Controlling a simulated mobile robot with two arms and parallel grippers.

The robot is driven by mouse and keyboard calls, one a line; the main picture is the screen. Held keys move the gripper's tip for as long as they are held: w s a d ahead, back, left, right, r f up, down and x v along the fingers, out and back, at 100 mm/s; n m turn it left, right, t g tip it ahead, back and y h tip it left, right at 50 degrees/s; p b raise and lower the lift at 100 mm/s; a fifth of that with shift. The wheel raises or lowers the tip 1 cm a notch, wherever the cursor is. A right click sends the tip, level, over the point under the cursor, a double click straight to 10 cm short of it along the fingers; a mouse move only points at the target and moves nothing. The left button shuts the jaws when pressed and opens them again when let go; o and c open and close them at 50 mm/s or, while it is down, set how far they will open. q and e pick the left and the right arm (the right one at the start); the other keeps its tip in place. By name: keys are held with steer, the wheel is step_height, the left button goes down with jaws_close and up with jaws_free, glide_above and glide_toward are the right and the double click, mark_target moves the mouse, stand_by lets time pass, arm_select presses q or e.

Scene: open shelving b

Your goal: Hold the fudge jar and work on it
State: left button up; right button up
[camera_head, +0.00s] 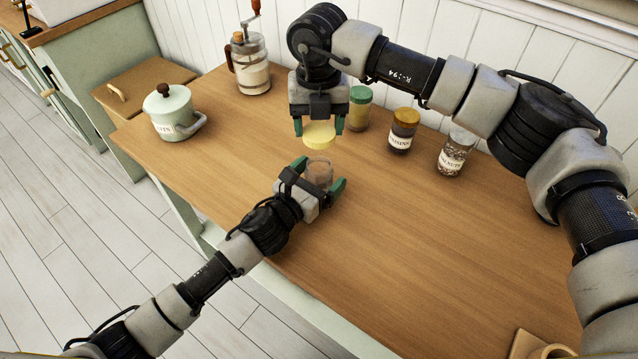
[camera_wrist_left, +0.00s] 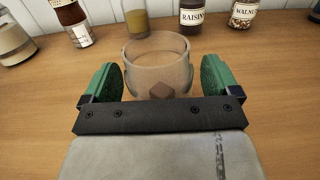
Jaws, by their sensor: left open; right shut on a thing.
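The fudge jar (camera_head: 319,172) is a clear, lidless glass jar standing on the wooden table. In the left wrist view the jar (camera_wrist_left: 157,52) is upright with a brown piece low inside it. My left gripper (camera_head: 318,177) is open, with one green finger on each side of the jar; in the left wrist view its fingers (camera_wrist_left: 158,82) look apart from the glass. My right gripper (camera_head: 318,126) points down above the jar and is shut on a round yellow lid (camera_head: 318,136). The lid is apart from the jar's rim.
Behind stand a green-lidded jar (camera_head: 359,110), a raisins jar (camera_head: 403,132) and a walnuts jar (camera_head: 456,154). A grinder (camera_head: 251,66) stands at the back left. A pale green pot (camera_head: 174,113) is near the left edge.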

arm_select(q)
steer(key=c, duration=1.4)
steer(key=shift+o, duration=0.2)
arm_select(e)
steer(key=shift+f, duration=2.5)
steer(key=shift+f, duration=0.85)
steer(key=shift+f, duration=0.6)
